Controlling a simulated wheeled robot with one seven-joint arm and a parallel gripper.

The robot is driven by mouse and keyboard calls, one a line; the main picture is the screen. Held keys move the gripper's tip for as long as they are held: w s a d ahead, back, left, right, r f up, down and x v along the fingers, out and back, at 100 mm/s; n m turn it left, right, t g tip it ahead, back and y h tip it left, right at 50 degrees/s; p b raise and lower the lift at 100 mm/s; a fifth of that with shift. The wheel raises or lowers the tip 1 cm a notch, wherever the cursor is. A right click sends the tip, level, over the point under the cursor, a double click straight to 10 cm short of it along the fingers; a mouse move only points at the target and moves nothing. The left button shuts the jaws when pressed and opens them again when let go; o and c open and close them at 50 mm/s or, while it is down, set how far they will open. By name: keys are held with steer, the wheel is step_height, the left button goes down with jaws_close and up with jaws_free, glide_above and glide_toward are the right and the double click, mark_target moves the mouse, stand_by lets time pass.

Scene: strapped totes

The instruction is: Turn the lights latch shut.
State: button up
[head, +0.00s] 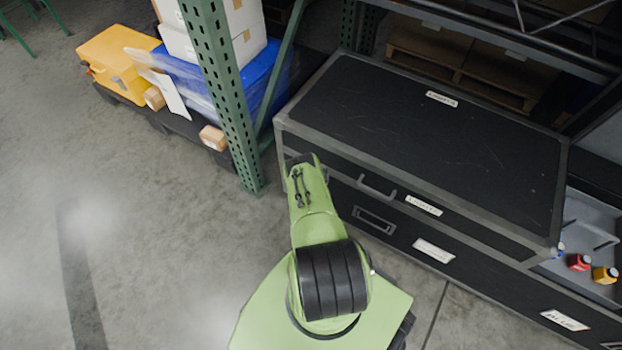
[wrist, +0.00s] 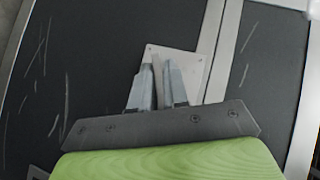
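In the wrist view a pale square plate (wrist: 190,70) on the dark case face lies under my fingertips and is probably the latch's plate. The turning part of the latch is not clearly visible. My gripper (wrist: 158,66) has two grey fingers pointing at this plate, a narrow gap between their tips. Whether they hold anything is unclear. In the head view my arm hides the fingers at the case's left front corner.
A handle (head: 376,187) sticks out of the case front. A green rack post (head: 222,95) stands close left of my arm. A yellow tote (head: 118,62) and blue wrapped load (head: 215,85) lie behind it. Small red (head: 579,262) and yellow (head: 605,275) items sit right. Floor left is clear.

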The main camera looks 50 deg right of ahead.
jaws_close()
steer(key=shift+m+t, duration=0.4)
steer(key=shift+t, duration=0.1)
steer(key=shift+o, duration=2.3)
jaws_free()
